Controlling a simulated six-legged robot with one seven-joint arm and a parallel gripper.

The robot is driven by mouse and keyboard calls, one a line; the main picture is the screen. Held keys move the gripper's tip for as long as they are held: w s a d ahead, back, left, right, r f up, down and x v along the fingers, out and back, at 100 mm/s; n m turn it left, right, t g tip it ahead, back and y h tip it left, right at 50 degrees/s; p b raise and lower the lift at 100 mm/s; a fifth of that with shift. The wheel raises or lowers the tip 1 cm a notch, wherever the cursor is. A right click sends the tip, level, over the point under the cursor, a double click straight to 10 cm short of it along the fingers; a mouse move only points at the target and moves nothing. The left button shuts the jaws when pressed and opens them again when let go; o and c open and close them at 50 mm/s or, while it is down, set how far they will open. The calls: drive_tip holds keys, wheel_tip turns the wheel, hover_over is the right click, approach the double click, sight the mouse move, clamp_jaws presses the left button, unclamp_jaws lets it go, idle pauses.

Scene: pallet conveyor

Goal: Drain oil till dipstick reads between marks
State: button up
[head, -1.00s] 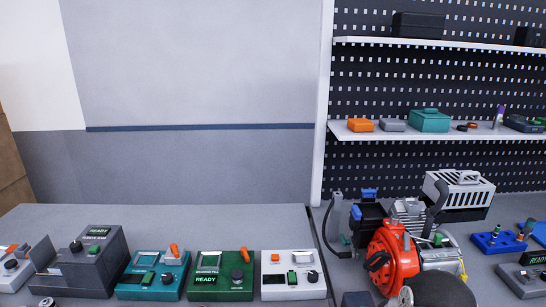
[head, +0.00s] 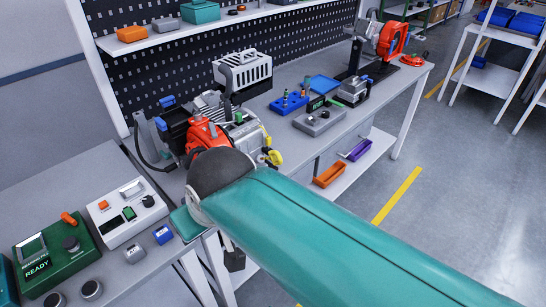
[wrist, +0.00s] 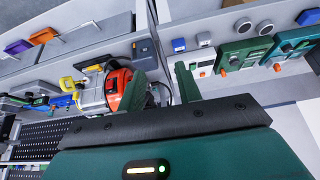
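The engine (head: 214,134) with its red starter cover stands on the workbench left of centre in the head view, partly hidden by my arm. Yellow parts (head: 271,156) show at its right front; I cannot tell whether one is the dipstick or drain plug. In the wrist view, the engine's red cover (wrist: 119,87) and yellow parts (wrist: 67,84) appear upside down. My gripper (wrist: 160,78) is open, its two green fingers apart with nothing between them, and the red cover lies just left of the left finger. No oil or dipstick reading can be made out.
A green READY box (head: 58,254) and a white control box (head: 127,210) stand on the left bench. An orange tray (head: 329,174) and a purple tray (head: 360,150) lie on the lower shelf. Open floor (head: 440,215) lies to the right.

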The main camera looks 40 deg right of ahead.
drive_tip(key=shift+d, duration=0.15)
drive_tip(key=c, duration=0.5)
drive_tip(key=d+m, duration=0.2)
drive_tip(key=m, duration=0.1)
drive_tip(key=w+d+f+m+g+y, duration=0.1)
drive_tip(key=d+m, duration=0.1)
drive_tip(key=m, duration=0.1)
drive_tip(key=w+d+m+y, duration=0.1)
drive_tip(key=d+m, duration=0.2)
drive_tip(key=shift+w+f+m, duration=0.25)
drive_tip(key=shift+m, duration=0.15)
clamp_jaws()
drive_tip(key=w+d+m+y, duration=0.1)
drive_tip(key=d+m+y, duration=0.1)
drive_tip(key=d+m, duration=0.7)
drive_tip(key=m+t+h, duration=0.1)
drive_tip(key=m+t, duration=0.5)
drive_tip(key=m, duration=0.8)
approach(271, 157)
drive_tip(key=x, duration=0.3)
drive_tip(key=shift+d+f, duration=0.1)
drive_tip(key=shift+f, duration=0.35)
